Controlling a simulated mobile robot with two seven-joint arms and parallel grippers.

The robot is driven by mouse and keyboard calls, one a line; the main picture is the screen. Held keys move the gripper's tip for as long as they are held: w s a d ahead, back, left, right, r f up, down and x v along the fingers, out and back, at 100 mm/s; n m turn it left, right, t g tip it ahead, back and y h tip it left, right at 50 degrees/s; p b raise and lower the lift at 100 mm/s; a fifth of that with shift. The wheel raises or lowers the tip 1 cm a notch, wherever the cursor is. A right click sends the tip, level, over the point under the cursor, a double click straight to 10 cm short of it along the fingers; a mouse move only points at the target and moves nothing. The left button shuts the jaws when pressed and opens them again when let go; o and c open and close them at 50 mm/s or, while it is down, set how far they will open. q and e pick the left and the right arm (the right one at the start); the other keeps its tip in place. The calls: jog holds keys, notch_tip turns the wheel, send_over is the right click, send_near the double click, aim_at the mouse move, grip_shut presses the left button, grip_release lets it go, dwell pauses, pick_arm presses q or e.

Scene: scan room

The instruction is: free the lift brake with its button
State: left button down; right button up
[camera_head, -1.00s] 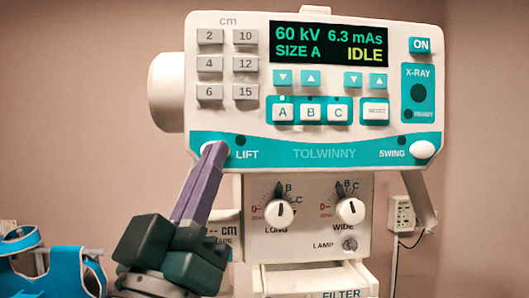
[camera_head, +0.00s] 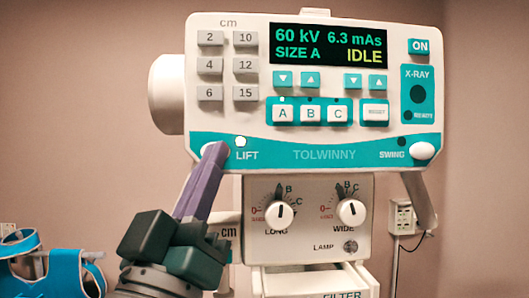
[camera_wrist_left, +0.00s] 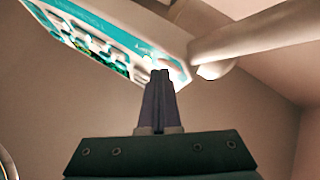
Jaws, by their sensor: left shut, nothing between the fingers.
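The white X-ray tube head with its teal-striped control panel (camera_head: 330,135) fills the middle of the head view. The round white LIFT button (camera_head: 209,150) is at the panel's lower left, partly hidden behind my fingertips. The small lamp (camera_head: 240,141) above the LIFT label is lit white. My left gripper (camera_head: 214,151) is shut and empty, its purple fingers pointing up with the tips at the LIFT button. In the left wrist view, my shut fingers (camera_wrist_left: 160,75) reach the panel's lower edge; the button is hard to make out there. My right gripper is not in view.
The SWING button (camera_head: 422,151) is at the panel's lower right, its lamp dark. The display (camera_head: 328,44) reads IDLE. Two knobs (camera_head: 281,213) sit below on the collimator. A blue strapped item (camera_head: 70,270) stands at lower left.

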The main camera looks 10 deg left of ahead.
pick_arm(q)
jog(key=shift+s+d+p, duration=0.2)
jog(key=shift+s+p, duration=0.15)
jog(key=shift+s, duration=0.45)
jog(key=s+p, duration=0.1)
jog(key=s, duration=0.1)
jog(key=s+d+p, duration=0.1)
jog(key=s, duration=0.1)
jog(key=shift+s+d, duration=0.2)
jog(key=shift+s, duration=0.2)
dwell(0.5)
